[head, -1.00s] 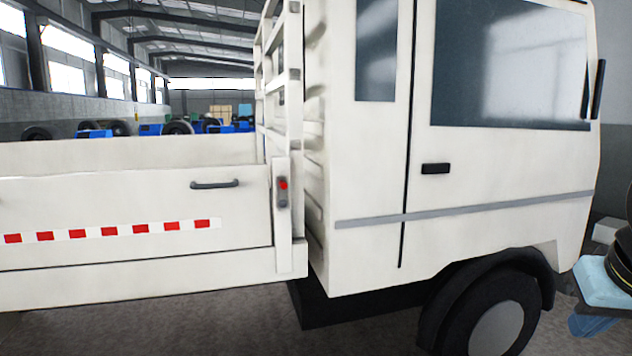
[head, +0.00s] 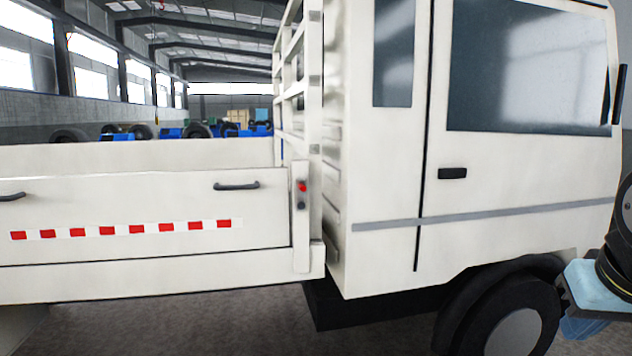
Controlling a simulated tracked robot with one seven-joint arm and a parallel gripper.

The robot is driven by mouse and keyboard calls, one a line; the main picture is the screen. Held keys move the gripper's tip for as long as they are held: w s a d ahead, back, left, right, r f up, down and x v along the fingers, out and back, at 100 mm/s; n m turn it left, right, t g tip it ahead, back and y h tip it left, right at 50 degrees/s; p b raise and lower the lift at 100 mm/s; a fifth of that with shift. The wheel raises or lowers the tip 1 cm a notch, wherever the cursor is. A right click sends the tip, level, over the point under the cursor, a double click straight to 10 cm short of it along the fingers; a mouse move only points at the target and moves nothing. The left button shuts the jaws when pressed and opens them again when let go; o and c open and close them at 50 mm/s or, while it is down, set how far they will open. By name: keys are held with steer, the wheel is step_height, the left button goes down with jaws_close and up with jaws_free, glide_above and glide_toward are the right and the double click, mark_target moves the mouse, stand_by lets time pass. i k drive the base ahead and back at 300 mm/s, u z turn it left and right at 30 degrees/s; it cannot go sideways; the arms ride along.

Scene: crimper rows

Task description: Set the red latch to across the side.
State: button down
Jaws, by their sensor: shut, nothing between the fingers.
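The red latch (head: 302,187) is a small red piece on the white post at the front end of the truck's drop side (head: 262,204), beside the cab. Dark grey fittings sit around and below it. It is too small to tell its exact angle. The drop side stands up, with a dark handle (head: 236,186) and a red and white strip along it. A light blue and black part of my arm shows at the right edge, in front of the cab's wheel. My gripper's fingers are not in view.
The white truck cab (head: 390,200) stands right of the latch, with a dark door handle (head: 452,173) and a front wheel (head: 505,325) below. A slatted rack rises behind the post. Grey floor (head: 190,330) is clear below the drop side.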

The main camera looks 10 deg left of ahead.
mark_target(302, 195)
steer(key=i, duration=0.85)
steer(key=z, duration=0.05)
